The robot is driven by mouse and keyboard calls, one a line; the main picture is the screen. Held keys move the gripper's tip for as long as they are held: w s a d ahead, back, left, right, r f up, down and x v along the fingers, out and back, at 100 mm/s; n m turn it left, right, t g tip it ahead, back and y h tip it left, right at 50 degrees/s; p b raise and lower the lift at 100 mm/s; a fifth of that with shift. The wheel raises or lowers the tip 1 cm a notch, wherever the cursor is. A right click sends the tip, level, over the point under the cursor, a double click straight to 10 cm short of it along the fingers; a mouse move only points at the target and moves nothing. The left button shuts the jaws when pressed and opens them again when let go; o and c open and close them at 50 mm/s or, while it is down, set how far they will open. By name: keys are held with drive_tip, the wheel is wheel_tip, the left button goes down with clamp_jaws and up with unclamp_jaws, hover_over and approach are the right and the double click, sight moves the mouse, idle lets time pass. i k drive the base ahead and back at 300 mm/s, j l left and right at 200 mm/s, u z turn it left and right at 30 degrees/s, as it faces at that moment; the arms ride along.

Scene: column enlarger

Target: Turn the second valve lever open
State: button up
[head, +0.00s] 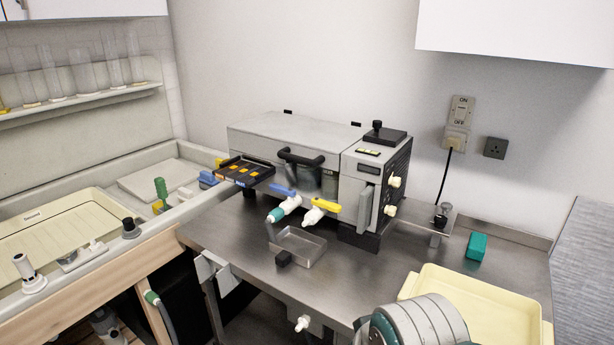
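Two white valves stick out from the lower front of a grey box-shaped machine (262,140). The left valve (291,203) has a blue lever (283,190) pointing left and a teal tip. The right valve (312,217) has a yellow lever (327,206) pointing right, roughly crosswise to its spout. The labels do not show which is the second valve. A rounded grey segmented part at the bottom right looks like my arm. My gripper is not in view, and nothing visible touches either lever.
A small metal tray (300,243) sits below the valves on the steel bench (225,235). A black slotted rack (245,170) juts out left of them. A cream tray (500,305) and teal block (477,246) are at right. A sink counter (60,262) is at left.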

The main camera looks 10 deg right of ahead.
sight(278, 188)
drive_tip(key=i+j+z, duration=0.35)
drive_tip(key=j, duration=0.25)
drive_tip(key=i+j+z, duration=0.3)
drive_tip(key=j, duration=0.4)
drive_tip(key=i+j+z, duration=0.2)
drive_tip(key=j, duration=0.2)
drive_tip(key=j+z, duration=0.15)
drive_tip(key=j, duration=0.15)
drive_tip(key=k+j+z, duration=0.1)
drive_tip(key=j, duration=0.2)
drive_tip(key=i+j+z, duration=0.1)
drive_tip(key=i, duration=0.25)
drive_tip(key=l+u, duration=0.2)
